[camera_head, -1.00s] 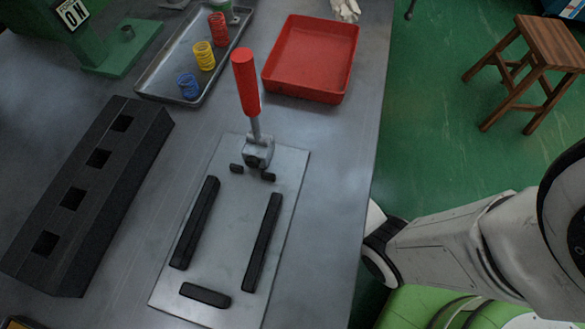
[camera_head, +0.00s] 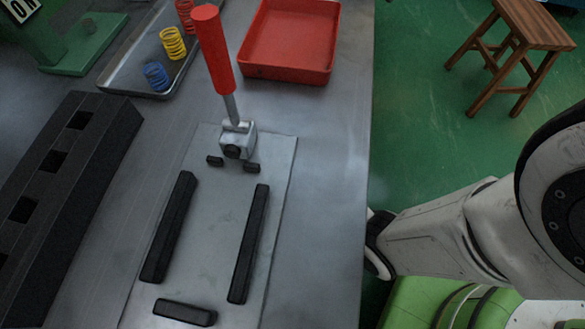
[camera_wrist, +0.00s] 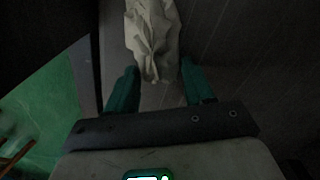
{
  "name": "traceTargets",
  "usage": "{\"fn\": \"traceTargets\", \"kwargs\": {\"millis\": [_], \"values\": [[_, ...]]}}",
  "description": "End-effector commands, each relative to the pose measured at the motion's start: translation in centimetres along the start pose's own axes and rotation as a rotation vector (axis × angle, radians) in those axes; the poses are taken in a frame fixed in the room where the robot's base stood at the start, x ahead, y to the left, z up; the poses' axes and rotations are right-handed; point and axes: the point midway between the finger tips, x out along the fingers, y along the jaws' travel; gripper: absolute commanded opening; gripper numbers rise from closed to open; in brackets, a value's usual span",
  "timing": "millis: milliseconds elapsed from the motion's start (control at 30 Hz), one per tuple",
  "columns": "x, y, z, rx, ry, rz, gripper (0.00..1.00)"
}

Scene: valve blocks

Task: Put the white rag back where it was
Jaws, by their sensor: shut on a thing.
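The white rag (camera_wrist: 152,38) shows in the wrist view as a pale, crumpled cloth at the top centre. My gripper (camera_wrist: 159,77) has its two teal fingers on either side of the rag's lower end and is shut on it. The rag's upper part runs out of the frame. Neither the rag nor my gripper shows in the head view; only part of my arm is there at the right.
The grey workbench (camera_head: 318,185) bears a red tray (camera_head: 290,42), a metal tray with coil springs (camera_head: 173,43), a red-handled clamp (camera_head: 214,50) on a plate and a black slotted block (camera_head: 62,190). A wooden stool (camera_head: 533,25) stands on the green floor. The bench's right strip is clear.

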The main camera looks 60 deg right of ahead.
Motion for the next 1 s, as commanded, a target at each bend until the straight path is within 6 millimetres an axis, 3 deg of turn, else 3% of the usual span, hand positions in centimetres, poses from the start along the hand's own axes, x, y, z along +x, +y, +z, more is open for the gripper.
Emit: {"fn": "traceTargets", "kwargs": {"millis": [167, 200, 433, 767, 1000], "values": [[0.2, 0.0, 0.0, 0.0, -0.001, 0.001, 0.19], [0.2, 0.0, 0.0, 0.0, 0.0, 0.0, 0.56], [0.2, 0.0, 0.0, 0.0, -0.001, 0.0, 0.78], [-0.5, 0.0, 0.0, 0.0, 0.0, 0.0, 0.78], [-4.7, 0.0, 0.0, -0.001, 0.001, 0.0, 0.78]]}}
